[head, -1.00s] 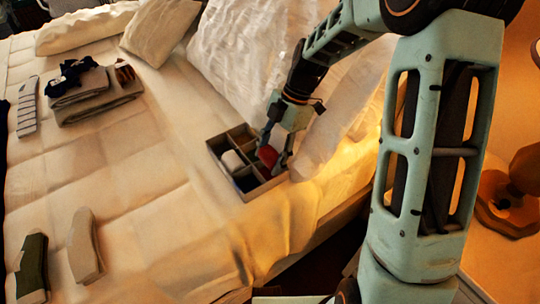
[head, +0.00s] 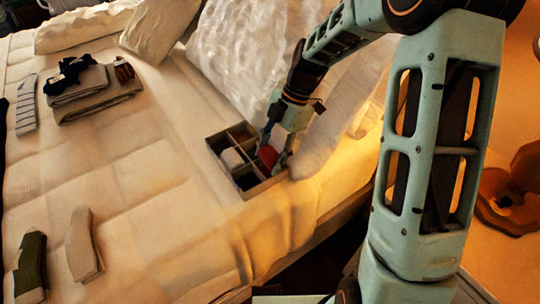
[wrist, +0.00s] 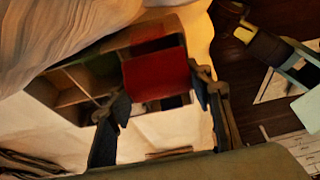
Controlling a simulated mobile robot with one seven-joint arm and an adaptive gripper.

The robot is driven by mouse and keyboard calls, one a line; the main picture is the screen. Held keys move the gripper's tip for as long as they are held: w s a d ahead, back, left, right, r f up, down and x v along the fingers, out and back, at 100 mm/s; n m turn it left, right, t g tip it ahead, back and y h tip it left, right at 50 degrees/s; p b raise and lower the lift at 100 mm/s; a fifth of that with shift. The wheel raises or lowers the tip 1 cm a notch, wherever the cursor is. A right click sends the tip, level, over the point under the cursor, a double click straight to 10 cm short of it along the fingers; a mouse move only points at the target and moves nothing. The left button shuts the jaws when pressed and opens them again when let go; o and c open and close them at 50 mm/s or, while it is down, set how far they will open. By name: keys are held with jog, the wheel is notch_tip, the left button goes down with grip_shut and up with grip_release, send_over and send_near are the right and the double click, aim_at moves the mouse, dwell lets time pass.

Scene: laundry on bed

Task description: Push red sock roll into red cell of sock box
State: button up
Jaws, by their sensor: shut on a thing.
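The red sock roll (head: 267,155) is between the fingers of my gripper (head: 274,150), at the right side of the sock box (head: 213,156). In the wrist view the red sock roll (wrist: 157,76) fills the gap between the two fingers of my gripper (wrist: 162,95). A darker red cell (wrist: 152,45) shows right beside the roll. The roll overlaps the box in both views; I cannot tell how deep it sits.
The bed (head: 140,190) is wide and mostly clear left of the box. Folded laundry (head: 95,90) and several socks lie farther left. A white pillow (head: 250,60) stands close behind the box. The bed's edge is close on the box's right.

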jog(key=o, duration=1)
jog(key=v, duration=1.2)
